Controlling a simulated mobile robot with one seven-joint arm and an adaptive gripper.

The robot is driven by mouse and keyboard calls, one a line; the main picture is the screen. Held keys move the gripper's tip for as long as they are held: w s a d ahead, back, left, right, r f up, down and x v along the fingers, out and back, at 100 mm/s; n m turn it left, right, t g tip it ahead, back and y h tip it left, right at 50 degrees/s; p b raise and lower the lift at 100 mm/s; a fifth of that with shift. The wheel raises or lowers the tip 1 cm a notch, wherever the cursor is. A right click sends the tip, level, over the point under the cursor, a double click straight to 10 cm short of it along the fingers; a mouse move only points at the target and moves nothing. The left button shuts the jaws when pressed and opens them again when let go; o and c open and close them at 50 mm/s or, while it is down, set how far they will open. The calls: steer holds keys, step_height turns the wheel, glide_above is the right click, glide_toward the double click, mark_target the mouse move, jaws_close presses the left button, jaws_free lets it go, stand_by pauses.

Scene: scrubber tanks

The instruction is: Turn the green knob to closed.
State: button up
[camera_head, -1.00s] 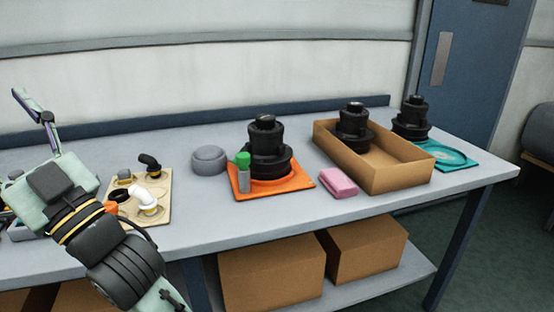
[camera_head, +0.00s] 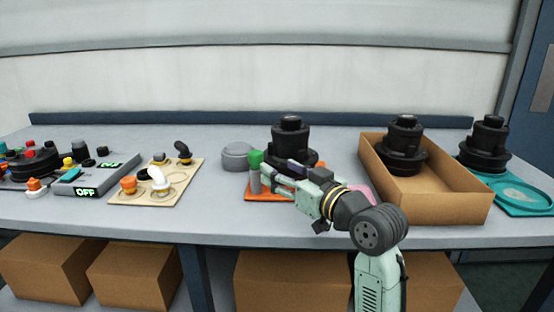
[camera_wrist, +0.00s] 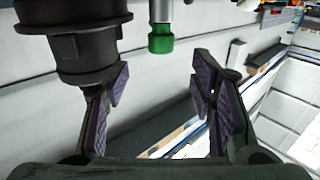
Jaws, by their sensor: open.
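The green knob (camera_head: 255,157) sits on top of a grey upright stem at the left side of the orange tray (camera_head: 262,197). A black stepped tank (camera_head: 290,140) stands on the same tray, just behind. My gripper (camera_head: 277,169) is open and empty, close to the right of the knob. In the wrist view the knob (camera_wrist: 160,45) appears upside down, just beyond my gripper (camera_wrist: 157,75) and in line with the gap between its fingers. The tank fills the upper left there, close to the left finger; I cannot tell whether they touch.
A grey round lid (camera_head: 237,156) lies behind the knob. A pink block (camera_head: 360,192) is partly hidden by my arm. A cardboard box (camera_head: 440,210) with another tank and a teal tray (camera_head: 530,198) stand right. A fittings board (camera_head: 190,172) and a panel reading OFF (camera_head: 88,191) stand left.

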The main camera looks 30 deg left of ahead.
mark_target(259, 158)
steer(key=p+x, duration=0.2)
steer(key=x, duration=0.7)
steer(key=shift+a, duration=0.15)
steer(key=shift+x, duration=0.75)
steer(key=shift+c, duration=0.2)
steer(key=c, duration=1.1)
steer(key=shift+c, duration=0.2)
